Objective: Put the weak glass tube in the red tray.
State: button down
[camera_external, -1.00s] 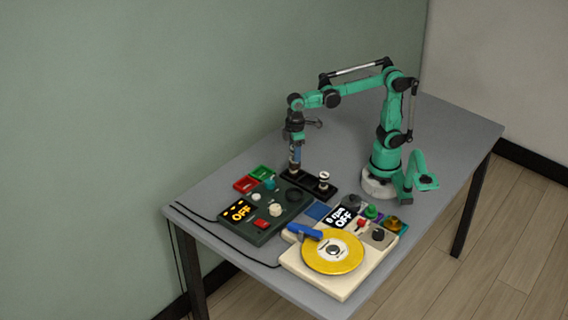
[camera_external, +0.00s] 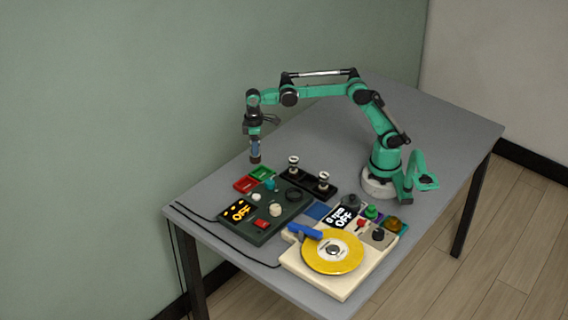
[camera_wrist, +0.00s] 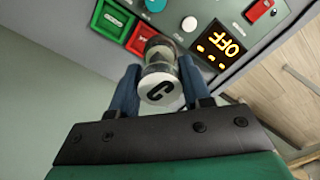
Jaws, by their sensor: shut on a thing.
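My gripper (camera_external: 255,150) is shut on a glass tube (camera_wrist: 160,85) with a white end cap marked C. In the wrist view the tube sits between the two blue fingers, its far end over the trays. The red tray (camera_external: 244,184) lies on the table below and slightly left of my gripper in the external view; it also shows in the wrist view (camera_wrist: 140,38). Two more tubes, one at the left (camera_external: 293,165) and one at the right (camera_external: 323,181), stand upright in the black rack (camera_external: 309,178). I cannot read which tube is weak.
A green tray (camera_external: 263,171) adjoins the red one. A dark panel (camera_external: 264,228) with an orange OFF display and knobs is in front of the trays. A cream turntable (camera_external: 318,283) with a yellow disc stands at the front. The back of the table (camera_external: 440,130) is clear.

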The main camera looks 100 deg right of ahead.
jog(key=shift+m, duration=0.5)
jog(key=shift+w+d+f, duration=0.5)
jog(key=shift+d+f, duration=0.05)
jog(key=shift+f, duration=1.45)
jog(key=shift+w+d+f, duration=0.55)
jog(key=shift+f, duration=1.45)
jog(key=shift+w+d+f, duration=0.5)
jog(key=shift+d+f, duration=0.05)
jog(key=shift+f, duration=1.45)
jog(key=shift+f, duration=0.45)
jog(key=shift+c, duration=1.6)
grip_release()
jog(key=shift+f, duration=0.1)
notch_tip(320, 180, up, 7)
